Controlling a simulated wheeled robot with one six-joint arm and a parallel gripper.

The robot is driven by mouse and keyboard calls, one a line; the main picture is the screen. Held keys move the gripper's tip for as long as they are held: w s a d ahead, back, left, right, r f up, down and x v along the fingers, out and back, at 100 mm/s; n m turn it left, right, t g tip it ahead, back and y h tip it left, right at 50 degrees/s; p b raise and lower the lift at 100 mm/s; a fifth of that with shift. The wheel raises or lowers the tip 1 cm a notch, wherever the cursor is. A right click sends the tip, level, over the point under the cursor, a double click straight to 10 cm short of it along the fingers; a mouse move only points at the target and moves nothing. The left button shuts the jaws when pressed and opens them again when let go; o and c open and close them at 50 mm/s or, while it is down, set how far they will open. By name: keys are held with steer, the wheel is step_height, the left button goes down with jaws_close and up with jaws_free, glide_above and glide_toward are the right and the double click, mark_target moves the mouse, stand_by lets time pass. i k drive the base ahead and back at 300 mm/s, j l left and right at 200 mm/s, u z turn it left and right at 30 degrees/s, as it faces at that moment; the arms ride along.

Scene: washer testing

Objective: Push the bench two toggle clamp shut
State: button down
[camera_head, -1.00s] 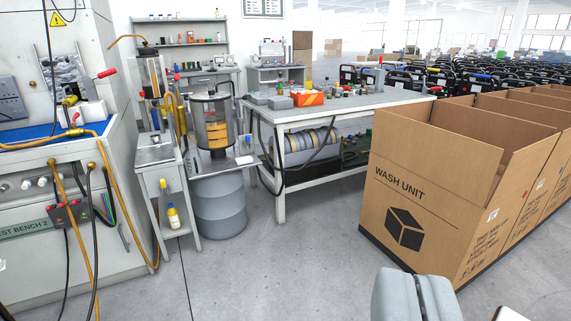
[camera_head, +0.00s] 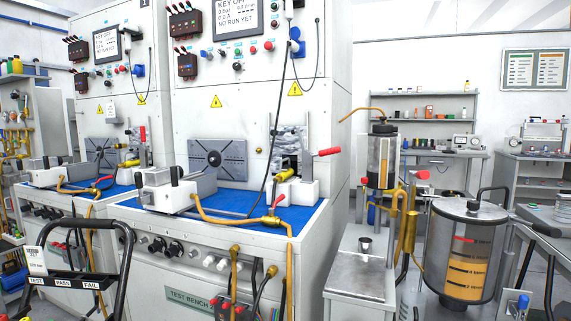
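Test bench 2 (camera_head: 245,240) stands left of centre, with a blue mat (camera_head: 235,203) on its worktop. At the mat's right end, a white block carries a clamp-like mechanism with a red-handled lever (camera_head: 326,152), which sticks out to the right, slightly raised. This looks like the toggle clamp; whether it is fully open cannot be told. My gripper is not in view.
A cart handle with a tag (camera_head: 38,261) stands front left. A metal side stand (camera_head: 358,277) and a glass cylinder tank (camera_head: 465,250) are close at the right of the bench. Brass pipes and black hoses hang down the bench front. A similar bench (camera_head: 75,190) is farther left.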

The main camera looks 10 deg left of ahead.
mark_target(337, 149)
steer(key=i+l+u, duration=0.2)
steer(key=i+l, duration=0.3)
steer(key=i, duration=0.55)
steer(key=i+l+z, duration=0.1)
steer(key=i, duration=0.55)
steer(key=i+l, duration=0.15)
steer(key=i, duration=0.55)
